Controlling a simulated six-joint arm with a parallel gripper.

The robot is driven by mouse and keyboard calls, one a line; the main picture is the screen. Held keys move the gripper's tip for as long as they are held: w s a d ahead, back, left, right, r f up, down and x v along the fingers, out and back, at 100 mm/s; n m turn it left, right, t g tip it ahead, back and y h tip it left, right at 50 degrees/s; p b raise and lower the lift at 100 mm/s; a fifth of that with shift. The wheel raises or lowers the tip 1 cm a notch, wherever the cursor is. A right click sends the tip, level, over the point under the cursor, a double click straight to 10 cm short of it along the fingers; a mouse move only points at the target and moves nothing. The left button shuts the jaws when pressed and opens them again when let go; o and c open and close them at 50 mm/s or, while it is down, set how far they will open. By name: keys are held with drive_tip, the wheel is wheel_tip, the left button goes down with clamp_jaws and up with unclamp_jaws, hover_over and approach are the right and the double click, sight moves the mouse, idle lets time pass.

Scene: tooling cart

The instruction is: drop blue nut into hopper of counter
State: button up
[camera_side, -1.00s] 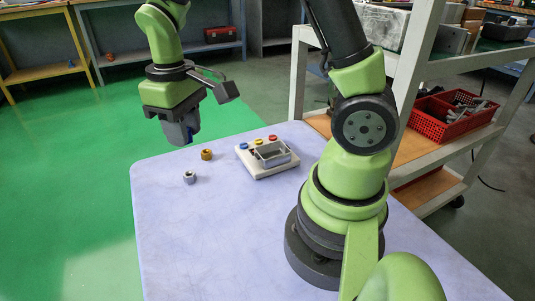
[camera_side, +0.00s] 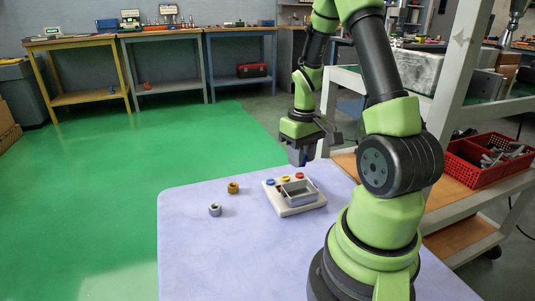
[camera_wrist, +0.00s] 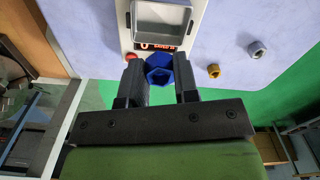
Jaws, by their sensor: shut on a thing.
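The blue nut (camera_wrist: 160,76) sits between the two fingers of my gripper (camera_wrist: 158,80) in the wrist view, and the fingers are shut on it. In the side view my gripper (camera_side: 298,162) is raised above the back edge of the counter (camera_side: 286,209), and I cannot make out the nut there. The counter is a white box on the table with blue, yellow and red buttons along its back. Its open grey hopper (camera_side: 299,191) also shows in the wrist view (camera_wrist: 163,25), beyond the nut and a lit display. The nut is outside the hopper.
An orange-gold nut (camera_side: 233,187) and a grey nut (camera_side: 215,209) stand on the pale table (camera_side: 215,255), left of the counter. A trolley (camera_side: 435,205) with a red basket (camera_side: 480,170) stands to the right. The table's front left is clear.

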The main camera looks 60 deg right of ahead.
drive_tip(key=shift+m, duration=0.3)
drive_tip(key=shift+s+d+f, duration=0.2)
drive_tip(key=shift+s+f, duration=0.05)
drive_tip(key=shift+f, duration=0.7)
drive_tip(key=shift+s+d+f, duration=0.15)
drive_tip(key=shift+s+f, duration=0.15)
drive_tip(key=shift+f, duration=0.6)
drive_tip(key=shift+s+d+f, duration=0.2)
drive_tip(key=shift+s+f, duration=0.05)
drive_tip(key=shift+f, duration=0.7)
drive_tip(key=o, duration=1)
wheel_tip(320, 180, up, 10)
